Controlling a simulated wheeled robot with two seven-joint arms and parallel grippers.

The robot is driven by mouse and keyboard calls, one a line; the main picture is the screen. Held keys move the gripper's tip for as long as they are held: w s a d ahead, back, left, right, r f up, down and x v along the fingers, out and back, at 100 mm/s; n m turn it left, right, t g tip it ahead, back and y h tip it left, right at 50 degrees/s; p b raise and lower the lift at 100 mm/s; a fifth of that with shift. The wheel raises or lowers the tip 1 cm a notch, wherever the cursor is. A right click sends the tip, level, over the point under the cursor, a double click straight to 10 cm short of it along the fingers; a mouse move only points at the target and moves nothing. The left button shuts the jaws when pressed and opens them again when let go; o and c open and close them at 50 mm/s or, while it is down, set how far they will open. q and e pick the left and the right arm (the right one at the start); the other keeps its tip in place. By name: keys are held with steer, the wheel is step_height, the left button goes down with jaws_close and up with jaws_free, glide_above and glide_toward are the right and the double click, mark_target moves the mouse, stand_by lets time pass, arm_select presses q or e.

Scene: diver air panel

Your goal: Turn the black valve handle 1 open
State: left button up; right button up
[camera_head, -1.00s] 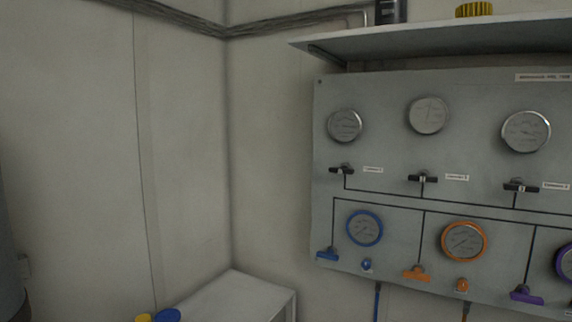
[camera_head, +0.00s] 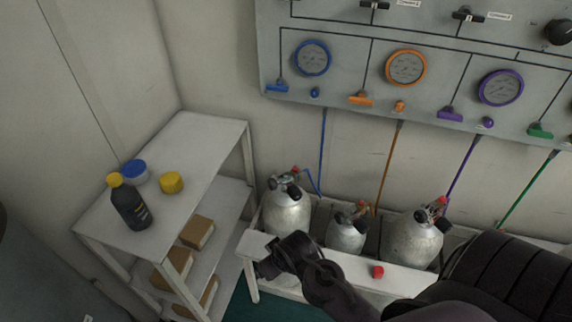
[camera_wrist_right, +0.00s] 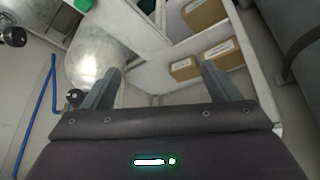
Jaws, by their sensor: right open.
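The grey air panel (camera_head: 345,95) is at the top right of the head view, and its upper part is cut off. Two black valve handles show at the top edge, a middle one (camera_head: 375,6) and one further right (camera_head: 468,15). The leftmost black handle of that row is out of the picture now. My right gripper (camera_head: 268,268) is low in the head view, well below the panel, in front of the tanks. In the wrist view its two fingers (camera_wrist_right: 162,88) are spread with nothing between them. My left gripper is not in view.
Grey tanks (camera_head: 288,210) stand in a white rack (camera_head: 350,268) below the panel. A white shelf unit (camera_head: 195,150) on the left holds a dark bottle (camera_head: 130,205), a blue-lidded jar (camera_head: 133,172), a yellow-lidded one (camera_head: 171,183) and boxes (camera_head: 197,232). Coloured hoses hang from the panel.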

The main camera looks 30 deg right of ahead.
steer(key=w+d+r+m+t+h+p, duration=0.1)
steer(key=w+d+r+m+t+h, duration=0.3)
steer(key=w+r, duration=0.9)
steer(key=w+d+r+m+t+h, duration=0.1)
steer(key=w+d+r+t, duration=0.5)
steer(key=w+r, duration=0.7)
steer(key=w+d+r+m+h+p, duration=0.1)
steer(key=d+r+h, duration=0.3)
steer(key=r, duration=0.4)
steer(key=w+d+r+m+h+p, duration=0.1)
steer(key=w+d+r+m+h, duration=0.1)
steer(key=r, duration=0.5)
steer(key=w+d+r+m+h+p, duration=0.1)
steer(key=w+d+r+m+h, duration=0.1)
steer(key=d+r+h, duration=0.4)
steer(key=shift+d+r+m+g+p, duration=0.2)
steer(key=shift+d+r+m, duration=0.1)
steer(key=shift+d+r, duration=0.25)
steer(key=shift+d+r+m+g+p, duration=0.15)
steer(key=shift+d+r+m, duration=0.2)
steer(key=shift+r, duration=0.4)
steer(key=shift+w+d, duration=0.25)
steer(key=shift+c, duration=0.4)
steer(key=c, duration=0.9)
